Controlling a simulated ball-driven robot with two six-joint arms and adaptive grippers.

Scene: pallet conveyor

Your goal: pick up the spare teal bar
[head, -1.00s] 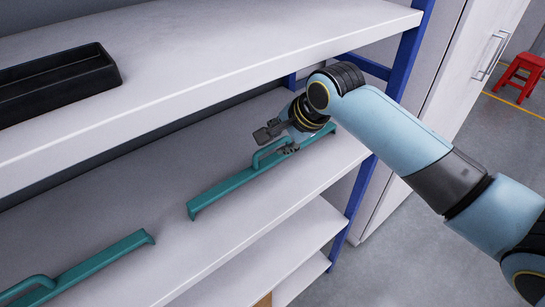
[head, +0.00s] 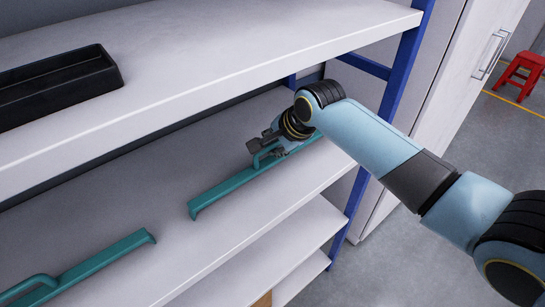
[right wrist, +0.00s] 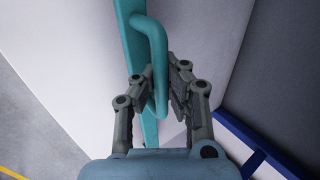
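Two teal bars with raised loop handles lie on the middle shelf. The right-hand bar (head: 230,188) has its far end hidden behind my right arm. The left-hand bar (head: 100,262) runs out of the picture at the lower left. The pictures do not tell which is the spare. My right gripper (head: 265,152) is at the handle of the right-hand bar. In the right wrist view, the handle (right wrist: 158,50) runs between the two spread fingers (right wrist: 160,85), which look open with no clear grip on it. My left gripper is not in view.
A black tray (head: 110,75) stands on the upper shelf (head: 220,50), whose front edge overhangs near my right arm. A blue rack post (head: 400,75) stands beyond the arm. The middle shelf (head: 170,205) is clear between the bars.

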